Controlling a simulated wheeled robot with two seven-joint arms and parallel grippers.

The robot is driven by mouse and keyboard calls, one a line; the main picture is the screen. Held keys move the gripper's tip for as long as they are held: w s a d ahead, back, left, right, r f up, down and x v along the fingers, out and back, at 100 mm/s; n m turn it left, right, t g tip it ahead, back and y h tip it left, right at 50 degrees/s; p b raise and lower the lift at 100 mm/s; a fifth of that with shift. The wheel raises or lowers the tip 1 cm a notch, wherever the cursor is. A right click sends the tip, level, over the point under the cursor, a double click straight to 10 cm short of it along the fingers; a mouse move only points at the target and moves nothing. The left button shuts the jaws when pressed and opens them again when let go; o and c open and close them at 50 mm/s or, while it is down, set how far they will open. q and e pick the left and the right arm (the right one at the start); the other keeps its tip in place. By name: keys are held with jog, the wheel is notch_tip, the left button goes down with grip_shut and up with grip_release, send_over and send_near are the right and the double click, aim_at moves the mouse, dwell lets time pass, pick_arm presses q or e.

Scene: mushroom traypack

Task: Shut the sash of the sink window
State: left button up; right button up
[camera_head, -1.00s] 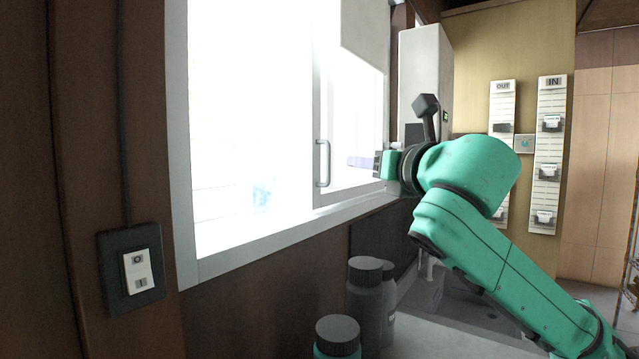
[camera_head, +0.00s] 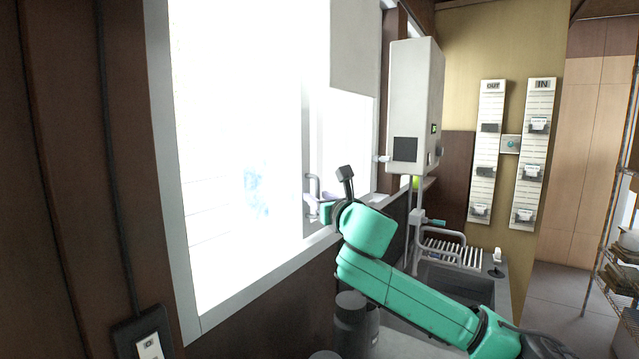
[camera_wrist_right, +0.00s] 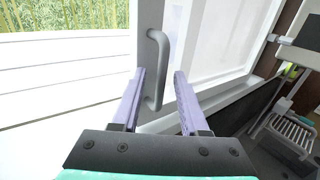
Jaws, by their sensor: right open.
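The sink window has a white frame (camera_head: 262,268) in the left wall, and bright light comes through its open left part. The sliding sash (camera_head: 346,140) stands at the right side, with a grey bar handle on its left edge. In the right wrist view the handle (camera_wrist_right: 157,66) is upright, and its lower part lies between the two finger lines. My right gripper (camera_wrist_right: 160,78) is open, its two pale fingers pointing at the sash; I cannot tell whether they touch the handle. In the head view the right gripper (camera_head: 318,212) is beside the handle, partly hidden by my wrist. My left gripper is not in view.
A white wall-mounted heater (camera_head: 416,85) hangs right of the window. Below are a sink (camera_head: 450,285) with a dish rack (camera_head: 452,250) and dark-lidded bottles (camera_head: 352,318). A switch (camera_head: 148,345) is at lower left. Card racks hang on the far wall.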

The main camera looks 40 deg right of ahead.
jog(key=shift+w+f, duration=0.1)
jog(key=shift+d, duration=0.1)
grip_shut()
dwell(1.2)
